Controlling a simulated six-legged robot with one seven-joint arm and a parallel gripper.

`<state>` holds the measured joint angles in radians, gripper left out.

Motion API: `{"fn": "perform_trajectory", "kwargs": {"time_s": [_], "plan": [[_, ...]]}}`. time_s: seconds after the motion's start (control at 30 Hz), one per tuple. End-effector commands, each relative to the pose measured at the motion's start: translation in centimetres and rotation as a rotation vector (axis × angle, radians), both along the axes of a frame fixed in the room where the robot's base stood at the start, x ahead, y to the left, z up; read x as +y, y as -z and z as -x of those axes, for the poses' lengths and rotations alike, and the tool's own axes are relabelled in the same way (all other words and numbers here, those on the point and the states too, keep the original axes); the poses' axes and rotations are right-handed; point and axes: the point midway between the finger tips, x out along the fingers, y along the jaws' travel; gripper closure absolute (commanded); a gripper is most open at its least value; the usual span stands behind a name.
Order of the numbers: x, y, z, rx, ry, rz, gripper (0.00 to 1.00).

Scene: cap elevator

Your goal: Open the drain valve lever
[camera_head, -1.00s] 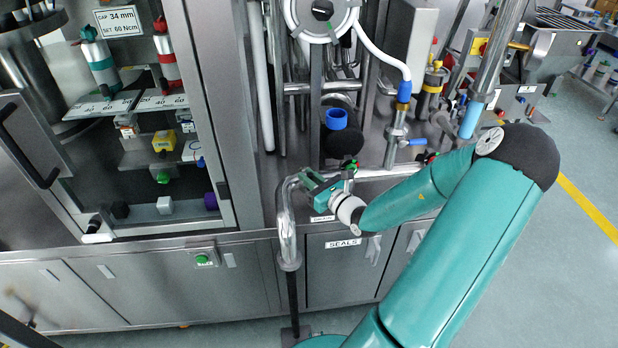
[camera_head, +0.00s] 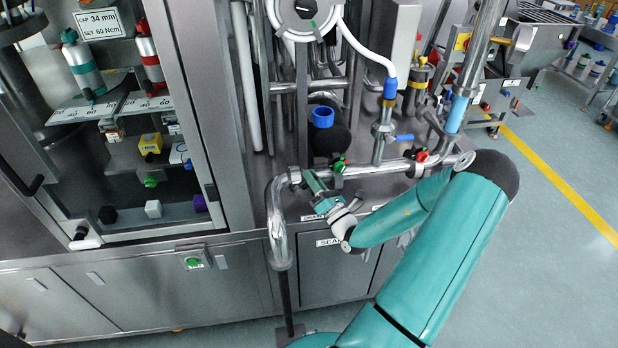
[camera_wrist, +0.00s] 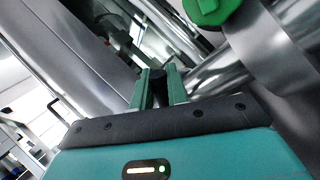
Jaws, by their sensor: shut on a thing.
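The drain pipe (camera_head: 277,205) is a bright metal pipe that bends down at the front of the machine, in the middle of the head view. My gripper (camera_head: 309,182) is at the upper end of its bend, above a small label. In the wrist view the two green fingers of my gripper (camera_wrist: 158,88) are close together with a dark piece, seemingly the drain valve lever (camera_wrist: 160,76), between them. The lever is mostly hidden by the fingers, so its angle cannot be told.
A green-knobbed valve (camera_head: 340,163) is just right of my gripper, and a red-knobbed valve (camera_head: 422,155) is further right on the horizontal pipe. A blue lever (camera_head: 405,138) is above. A glass-fronted cabinet (camera_head: 215,150) stands left. Floor is open at right.

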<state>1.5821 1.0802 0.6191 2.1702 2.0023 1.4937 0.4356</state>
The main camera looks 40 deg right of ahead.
Motion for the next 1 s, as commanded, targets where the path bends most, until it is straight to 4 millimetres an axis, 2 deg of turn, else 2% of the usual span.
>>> {"fn": "perform_trajectory", "kwargs": {"time_s": [0.3, 0.8, 0.83, 0.9, 0.93, 1.0], "plan": [[-0.39, 0.58, 0.35, -0.072, 0.0, -0.105, 1.0], [-0.47, 0.65, 0.4, -0.084, 0.001, -0.121, 1.0], [-0.47, 0.65, 0.4, -0.084, 0.001, -0.121, 0.82], [-0.47, 0.65, 0.4, -0.084, 0.001, -0.121, 0.69], [-0.48, 0.66, 0.39, -0.083, 0.0, -0.121, 0.65], [-0.49, 0.68, 0.38, -0.083, 0.001, -0.122, 0.65]]}}
